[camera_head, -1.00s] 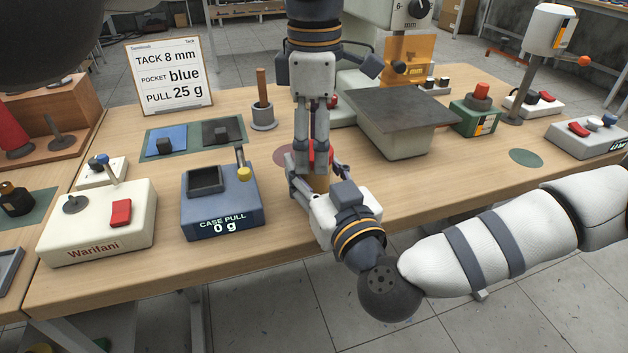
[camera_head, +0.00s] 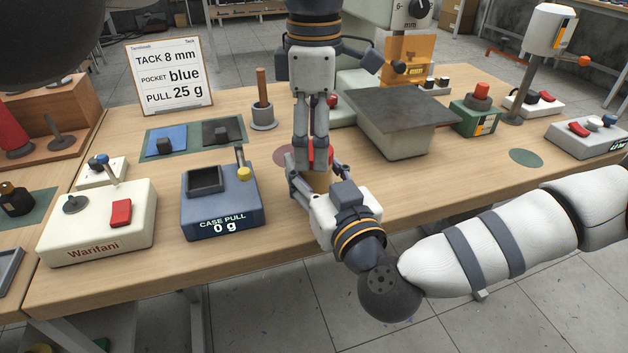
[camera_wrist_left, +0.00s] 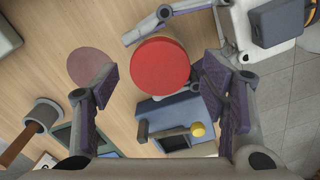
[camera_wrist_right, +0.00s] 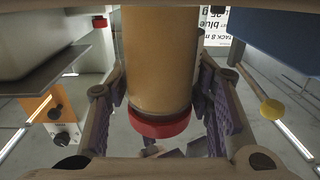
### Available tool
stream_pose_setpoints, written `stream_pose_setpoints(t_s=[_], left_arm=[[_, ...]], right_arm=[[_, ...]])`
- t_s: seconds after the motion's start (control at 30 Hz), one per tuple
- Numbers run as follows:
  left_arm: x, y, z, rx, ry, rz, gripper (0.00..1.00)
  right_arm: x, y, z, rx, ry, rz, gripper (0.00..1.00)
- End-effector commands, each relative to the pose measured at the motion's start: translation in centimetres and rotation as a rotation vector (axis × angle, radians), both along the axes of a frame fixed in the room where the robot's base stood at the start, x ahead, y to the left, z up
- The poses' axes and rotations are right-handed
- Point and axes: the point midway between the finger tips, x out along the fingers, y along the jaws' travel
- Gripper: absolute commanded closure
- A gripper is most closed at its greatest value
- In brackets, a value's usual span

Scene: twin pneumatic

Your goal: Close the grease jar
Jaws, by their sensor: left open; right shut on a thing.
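The grease jar (camera_wrist_right: 160,60) is a tan cylinder with a red lid (camera_wrist_left: 159,65) at its top end. In the right wrist view the lid (camera_wrist_right: 160,124) sits on the jar's end; I cannot tell how tightly. My right gripper (camera_head: 312,178) is shut on the jar's body and holds it upright near the table's front edge. My left gripper (camera_head: 314,158) points straight down above the lid. Its fingers are open, one on each side of the lid in the left wrist view (camera_wrist_left: 160,95), with gaps between. The left fingers partly hide the lid in the head view.
A reddish round mark (camera_head: 281,155) lies on the table beside the jar. The blue case-pull box (camera_head: 221,207) is to the left. A mortar with pestle (camera_head: 263,115) stands behind. A dark-topped block (camera_head: 402,118) is to the right.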

Motion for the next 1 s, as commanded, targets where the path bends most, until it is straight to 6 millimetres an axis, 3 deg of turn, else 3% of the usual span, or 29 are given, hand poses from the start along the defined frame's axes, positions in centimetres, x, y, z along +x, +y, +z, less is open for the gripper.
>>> stream_pose_setpoints(t_s=[0.23,0.53,0.63,0.9,0.93,1.0], left_arm=[[0.0,0.0,3.4,0.000,-0.004,0.001,0.33],[0.0,0.0,3.8,-0.001,-0.002,-0.001,0.33],[0.0,0.0,3.8,-0.001,-0.002,-0.001,0.11],[0.0,0.0,3.8,-0.001,-0.002,-0.001,0.10],[0.0,0.0,3.8,-0.001,-0.002,-0.001,0.10],[0.0,0.0,3.8,-0.001,-0.002,-0.001,0.10]], right_arm=[[0.0,0.0,0.0,-0.001,0.000,-0.001,1.00],[0.0,0.0,0.0,-0.001,0.000,0.000,1.00],[0.0,0.0,0.0,-0.001,0.000,0.000,1.00],[0.0,0.0,0.0,0.000,0.000,0.000,1.00],[0.0,0.0,0.0,0.000,0.000,0.000,0.46],[0.0,0.0,0.0,0.000,0.000,0.000,0.30]])
